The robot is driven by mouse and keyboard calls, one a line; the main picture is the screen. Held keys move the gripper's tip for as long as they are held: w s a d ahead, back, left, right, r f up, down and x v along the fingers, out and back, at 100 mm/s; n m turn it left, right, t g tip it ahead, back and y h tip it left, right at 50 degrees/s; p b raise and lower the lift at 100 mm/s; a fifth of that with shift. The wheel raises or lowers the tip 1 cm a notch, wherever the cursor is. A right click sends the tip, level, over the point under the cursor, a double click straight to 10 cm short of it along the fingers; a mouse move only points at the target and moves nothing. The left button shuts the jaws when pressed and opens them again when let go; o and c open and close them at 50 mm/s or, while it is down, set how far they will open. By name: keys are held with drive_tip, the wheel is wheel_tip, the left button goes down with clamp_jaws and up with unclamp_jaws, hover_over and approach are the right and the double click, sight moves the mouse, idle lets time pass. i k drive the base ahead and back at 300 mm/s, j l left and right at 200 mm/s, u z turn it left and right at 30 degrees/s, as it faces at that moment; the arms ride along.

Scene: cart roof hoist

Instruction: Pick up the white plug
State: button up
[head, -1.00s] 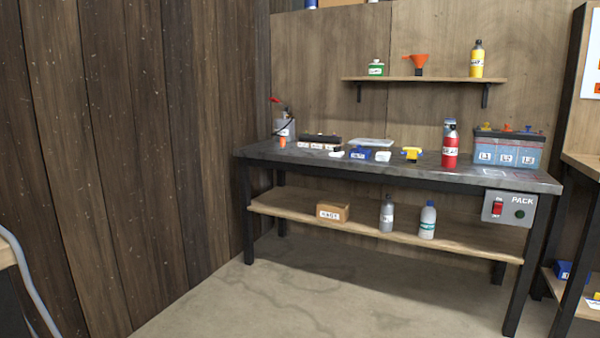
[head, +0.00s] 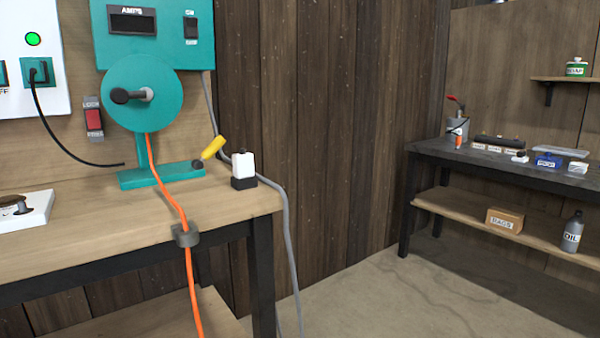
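A white plug (head: 243,165) stands upright in a small black holder (head: 244,183) on the right end of the wooden bench at the left. A grey cable (head: 284,215) runs from behind the bench past the plug and down beside the bench's right end. I cannot see where the cable joins the plug. My gripper is not in view.
A teal winch (head: 142,93) with a yellow-handled lever (head: 212,147) stands left of the plug. An orange rope (head: 166,183) runs down through a grey guide on the wooden bench (head: 90,235). A dark workbench (head: 480,158) stands at the right. Concrete floor (head: 370,300) between is clear.

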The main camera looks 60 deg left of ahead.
sight(242, 162)
drive_tip(key=u, duration=2.2)
